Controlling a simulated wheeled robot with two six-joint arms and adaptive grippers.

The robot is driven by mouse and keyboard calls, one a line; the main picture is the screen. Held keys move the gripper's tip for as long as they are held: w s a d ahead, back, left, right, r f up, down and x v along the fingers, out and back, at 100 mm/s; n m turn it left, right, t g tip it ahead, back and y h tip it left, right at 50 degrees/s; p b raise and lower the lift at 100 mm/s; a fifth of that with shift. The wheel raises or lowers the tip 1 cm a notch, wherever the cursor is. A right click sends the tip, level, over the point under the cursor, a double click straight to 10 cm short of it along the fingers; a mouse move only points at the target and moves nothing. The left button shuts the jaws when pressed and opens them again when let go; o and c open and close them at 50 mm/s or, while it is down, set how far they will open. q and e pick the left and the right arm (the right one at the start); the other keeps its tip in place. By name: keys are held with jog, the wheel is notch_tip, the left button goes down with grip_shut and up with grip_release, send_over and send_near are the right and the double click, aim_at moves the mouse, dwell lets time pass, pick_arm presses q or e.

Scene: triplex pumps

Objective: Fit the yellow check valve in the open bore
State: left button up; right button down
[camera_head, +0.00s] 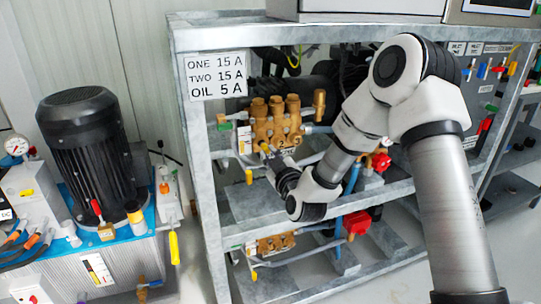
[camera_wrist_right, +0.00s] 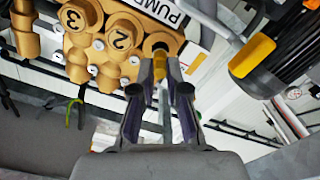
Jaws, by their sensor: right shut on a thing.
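The brass pump (camera_head: 276,122) sits on the upper shelf of a grey metal frame. In the right wrist view its brass caps carry numbers 2 (camera_wrist_right: 121,38) and 3, and to their right is a dark open bore (camera_wrist_right: 152,44). My right gripper (camera_wrist_right: 160,78) is shut on the yellow check valve (camera_wrist_right: 159,66), whose far end is at the mouth of the bore. I cannot tell whether it has entered. In the head view this gripper (camera_head: 270,156) is in front of the pump, and the valve is too small to make out. My left gripper is not in view.
Frame posts and shelf rails (camera_head: 203,170) surround the pump. A lower pump (camera_head: 272,243) stands on the shelf below. A black motor (camera_head: 88,140) on a blue-topped unit stands at the left. A yellow cylindrical part (camera_wrist_right: 251,55) is right of the gripper in the wrist view.

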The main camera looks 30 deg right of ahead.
aim_at(268, 153)
dwell(0.4)
jog(key=shift+p+x, duration=0.45)
jog(key=shift+x, duration=1.45)
dwell(0.9)
jog(key=c, duration=1.1)
grip_release()
